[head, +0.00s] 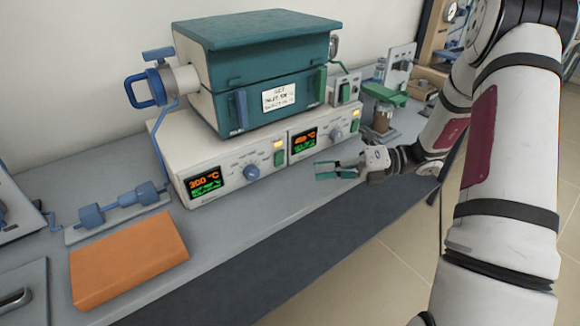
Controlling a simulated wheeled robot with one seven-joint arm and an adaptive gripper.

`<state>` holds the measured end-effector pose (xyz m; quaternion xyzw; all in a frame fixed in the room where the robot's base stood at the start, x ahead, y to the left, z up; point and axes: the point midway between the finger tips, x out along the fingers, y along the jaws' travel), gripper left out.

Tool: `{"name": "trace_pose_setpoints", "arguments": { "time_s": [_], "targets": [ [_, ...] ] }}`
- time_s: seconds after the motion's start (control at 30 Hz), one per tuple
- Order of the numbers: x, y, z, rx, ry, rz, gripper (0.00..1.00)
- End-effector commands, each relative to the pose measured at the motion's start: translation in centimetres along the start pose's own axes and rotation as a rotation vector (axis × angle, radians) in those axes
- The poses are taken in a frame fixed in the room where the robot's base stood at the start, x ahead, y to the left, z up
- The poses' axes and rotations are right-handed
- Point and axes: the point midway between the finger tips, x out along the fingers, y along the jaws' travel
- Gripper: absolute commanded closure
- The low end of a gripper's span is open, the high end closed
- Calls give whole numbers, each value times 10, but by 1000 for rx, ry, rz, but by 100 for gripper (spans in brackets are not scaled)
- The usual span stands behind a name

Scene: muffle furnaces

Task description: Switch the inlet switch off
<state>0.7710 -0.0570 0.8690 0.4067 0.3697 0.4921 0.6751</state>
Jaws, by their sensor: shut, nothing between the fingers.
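A teal-and-cream furnace (262,70) stands on a controller unit with two panels. The left panel has a display (204,183) reading about 300 °C, a blue knob (251,172) and a small lit yellow-green switch (279,153). The right panel has a smaller display (304,140), a grey knob (336,134) and a similar lit switch (355,121). A green rocker switch (345,94) sits on a box right of the furnace. I cannot tell which one is the inlet switch. My gripper (326,170) is shut and empty, in front of the right panel, apart from it.
A white card (279,96) with small print is on the furnace front. A blue-handled fitting (145,88) is on its left side. An orange block (128,258) and blue valve piece (122,205) lie at left. A green-topped stand (383,95) is at right. The front bench strip is clear.

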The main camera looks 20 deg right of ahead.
Motion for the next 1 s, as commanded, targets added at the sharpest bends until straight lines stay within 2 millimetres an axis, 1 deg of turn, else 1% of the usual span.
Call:
{"name": "trace_pose_setpoints", "arguments": {
  "time_s": [0.03,0.1,0.2,0.3,0.43,0.8,0.93,1.0],
  "targets": [
    [-6,-20,1,62,-50,20,100],
    [-14,-37,4,139,-111,48,100],
    [-24,-58,7,226,-183,82,100],
    [-30,-71,9,282,-229,107,100],
    [-35,-79,9,318,-259,124,100],
    [-35,-79,10,323,-262,126,100],
    [-28,-79,12,323,-261,126,100],
    [-20,-78,14,322,-259,126,100]
  ]
}}
